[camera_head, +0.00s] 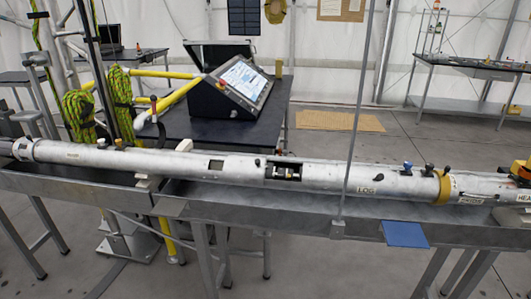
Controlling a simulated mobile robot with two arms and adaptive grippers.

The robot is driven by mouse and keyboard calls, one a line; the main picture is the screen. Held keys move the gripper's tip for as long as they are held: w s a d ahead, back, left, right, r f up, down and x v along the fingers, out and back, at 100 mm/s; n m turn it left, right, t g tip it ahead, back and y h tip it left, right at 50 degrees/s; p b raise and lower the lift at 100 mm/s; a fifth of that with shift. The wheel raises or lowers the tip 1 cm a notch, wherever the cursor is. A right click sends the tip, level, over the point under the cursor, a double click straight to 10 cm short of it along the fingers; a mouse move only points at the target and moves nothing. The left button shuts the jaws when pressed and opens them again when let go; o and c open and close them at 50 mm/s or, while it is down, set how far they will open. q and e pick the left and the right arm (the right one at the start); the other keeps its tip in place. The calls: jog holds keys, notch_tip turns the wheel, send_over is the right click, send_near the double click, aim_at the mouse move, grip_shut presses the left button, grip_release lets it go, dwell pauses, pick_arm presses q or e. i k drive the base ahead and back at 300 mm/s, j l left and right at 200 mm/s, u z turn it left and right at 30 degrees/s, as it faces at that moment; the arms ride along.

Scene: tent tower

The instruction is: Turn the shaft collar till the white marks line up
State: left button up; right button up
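A long silver tube-like shaft (320,176) lies level across the view on a grey metal bench. A brass-coloured ring (442,187) goes around it at the right, and a pale ring-like band (24,149) goes around it near the left end. I cannot tell for sure which of these is the shaft collar. No white alignment marks can be made out at this size. A cut-out window (284,171) in the shaft shows small parts inside. Neither of my grippers can be made out.
A grey bench (290,211) carries the shaft; a thin upright rod (352,130) stands before it. A blue plate (404,234) sticks out at the front edge. Behind are a tilted screen console (238,85), yellow pipes (172,98) and green rope (78,112). Small knobs (407,168) stand on the shaft.

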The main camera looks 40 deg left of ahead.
aim_at(287, 174)
jog(key=u, duration=1.25)
